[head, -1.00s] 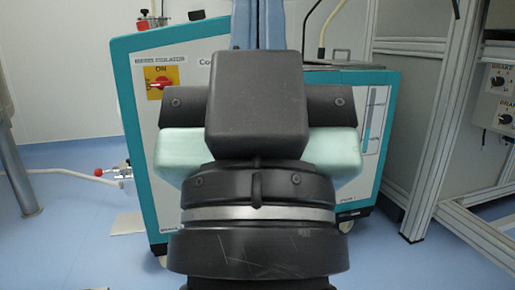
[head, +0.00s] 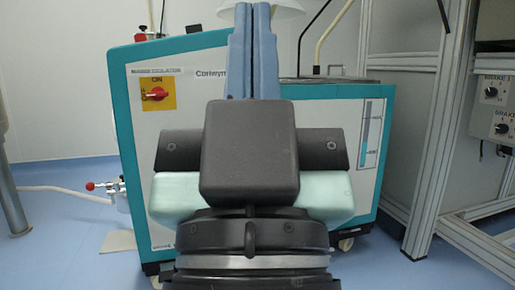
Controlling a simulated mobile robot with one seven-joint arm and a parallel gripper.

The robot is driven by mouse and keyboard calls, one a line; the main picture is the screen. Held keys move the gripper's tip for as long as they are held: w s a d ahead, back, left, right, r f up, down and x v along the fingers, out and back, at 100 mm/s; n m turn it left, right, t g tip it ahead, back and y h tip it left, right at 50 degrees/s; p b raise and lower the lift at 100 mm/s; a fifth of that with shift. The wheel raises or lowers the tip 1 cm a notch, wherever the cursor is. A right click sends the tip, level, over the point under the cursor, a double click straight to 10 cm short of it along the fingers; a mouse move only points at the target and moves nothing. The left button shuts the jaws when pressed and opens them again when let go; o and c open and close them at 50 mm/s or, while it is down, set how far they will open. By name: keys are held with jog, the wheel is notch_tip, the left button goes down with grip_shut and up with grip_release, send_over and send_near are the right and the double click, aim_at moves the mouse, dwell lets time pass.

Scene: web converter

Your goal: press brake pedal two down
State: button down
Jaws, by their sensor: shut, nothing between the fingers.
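My gripper (head: 252,10) is in the middle of the head view, seen from behind, with its black body and pale green cover in the foreground. Its two blue fingers point up and are together, with nothing between them. They overlap the top of the white and teal machine in the picture. No brake pedal can be made out. A control box (head: 492,92) labelled BRAKE 1 and a lower box (head: 504,126) labelled BRAKE are on the frame at the right edge, cut off by the picture.
The teal and white cabinet (head: 213,75) with a red switch (head: 154,95) on a yellow plate stands behind my gripper. A metal frame (head: 440,130) stands at the right. A hose and red-handled valve (head: 92,186) are at the left.

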notch_tip(320, 180, up, 32)
jog(key=p, duration=3.2)
